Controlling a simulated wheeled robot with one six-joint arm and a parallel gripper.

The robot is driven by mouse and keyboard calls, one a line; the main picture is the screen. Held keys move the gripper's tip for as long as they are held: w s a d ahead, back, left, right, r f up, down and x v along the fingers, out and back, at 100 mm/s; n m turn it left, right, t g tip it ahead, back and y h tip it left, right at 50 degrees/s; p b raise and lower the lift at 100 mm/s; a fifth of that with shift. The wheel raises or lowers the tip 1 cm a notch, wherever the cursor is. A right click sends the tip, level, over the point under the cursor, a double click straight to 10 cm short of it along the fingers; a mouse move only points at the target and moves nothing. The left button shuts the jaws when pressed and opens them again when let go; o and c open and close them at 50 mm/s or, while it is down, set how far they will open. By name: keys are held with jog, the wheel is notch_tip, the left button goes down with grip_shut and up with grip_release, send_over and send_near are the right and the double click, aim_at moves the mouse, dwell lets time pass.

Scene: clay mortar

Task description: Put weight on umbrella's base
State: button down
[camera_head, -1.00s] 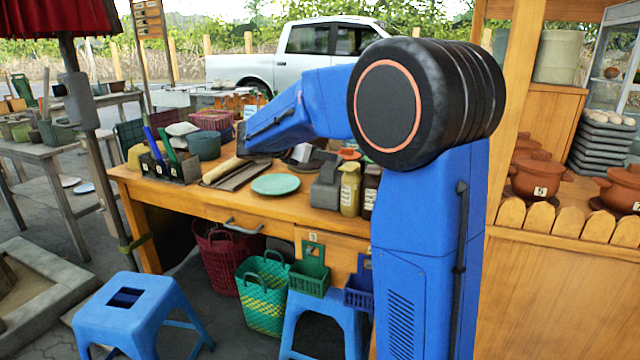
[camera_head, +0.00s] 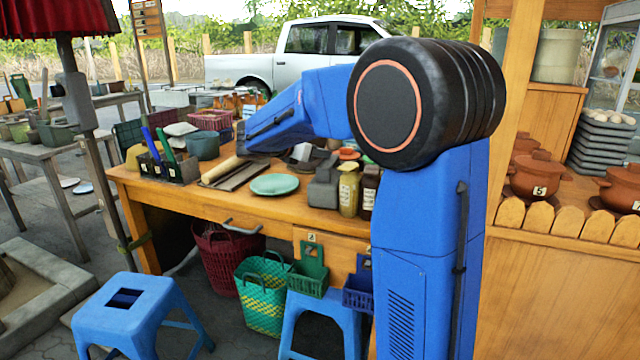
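The umbrella has a red canopy (camera_head: 62,18) at the top left, cut off by the picture edge. Its thin grey pole (camera_head: 108,205) leans down past the left end of the wooden table, with a grey box-like part (camera_head: 79,102) on it. The pole's foot and base are hidden behind the blue stool. I cannot pick out a weight with certainty. My blue arm reaches left over the table from a large black joint. My gripper is not visible beyond the arm's far end.
The wooden table (camera_head: 190,200) carries a green plate (camera_head: 274,184), bottles and tools. A blue stool (camera_head: 135,310) stands in front of the umbrella pole. A red basket (camera_head: 222,262) and a green basket (camera_head: 262,300) stand under the table. A low stone-edged bed (camera_head: 65,285) lies at left.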

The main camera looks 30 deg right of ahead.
jog(key=shift+w+a+f, duration=0.1)
jog(key=shift+a+f, duration=0.1)
jog(key=shift+f, duration=0.55)
jog(key=shift+w+a+f, duration=0.1)
jog(key=shift+a+f, duration=0.1)
jog(key=shift+f, duration=0.55)
jog(key=shift+r, duration=0.25)
jog(key=shift+w+r, duration=0.15)
jog(key=shift+r, duration=0.3)
notch_tip(320, 180, up, 17)
jog(key=shift+d+f, duration=0.15)
jog(key=shift+d, duration=0.1)
jog(key=shift+w, duration=0.1)
jog(key=c, duration=0.5)
grip_release()
